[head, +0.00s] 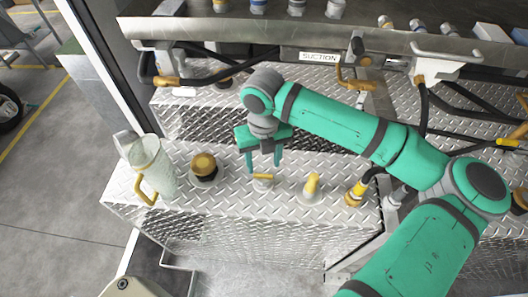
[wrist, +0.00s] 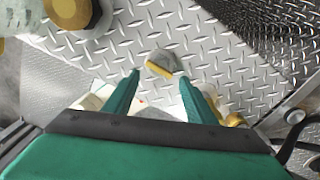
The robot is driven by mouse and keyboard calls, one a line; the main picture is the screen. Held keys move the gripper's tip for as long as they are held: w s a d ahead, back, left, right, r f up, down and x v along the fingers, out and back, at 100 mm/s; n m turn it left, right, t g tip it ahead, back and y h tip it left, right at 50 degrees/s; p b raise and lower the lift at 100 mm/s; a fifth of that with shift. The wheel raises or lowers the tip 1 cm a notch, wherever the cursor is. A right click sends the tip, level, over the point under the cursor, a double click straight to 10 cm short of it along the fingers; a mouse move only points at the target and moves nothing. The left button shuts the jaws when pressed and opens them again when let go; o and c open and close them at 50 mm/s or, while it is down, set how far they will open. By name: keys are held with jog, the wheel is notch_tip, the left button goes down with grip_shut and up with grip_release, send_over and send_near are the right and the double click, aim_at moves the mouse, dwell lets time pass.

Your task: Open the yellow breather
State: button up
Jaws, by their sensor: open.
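A round cap with a dull yellow top and black base (head: 204,163), which looks like the yellow breather, stands upright on the diamond-plate tank top. A yellow, faceted part (wrist: 70,10) at the upper left of the wrist view appears to be the same cap, cut off by the frame. My gripper (head: 264,167) is open and empty, pointing down to the right of the cap and apart from it. A small grey fitting with a yellow edge (head: 263,183) lies near the fingertips. It also shows just beyond them in the wrist view (wrist: 160,64); contact is not clear.
A pale jug with a yellow handle (head: 152,168) stands left of the cap. A yellow-handled fitting (head: 312,187) and a yellow hose fitting (head: 356,190) stand to the right. A metal shelf (head: 240,33) with hoses runs behind. The tank top's front strip is clear.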

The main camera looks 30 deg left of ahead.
aim_at(263, 175)
jog(key=shift+s+f, duration=0.1)
jog(key=shift+f, duration=3.35)
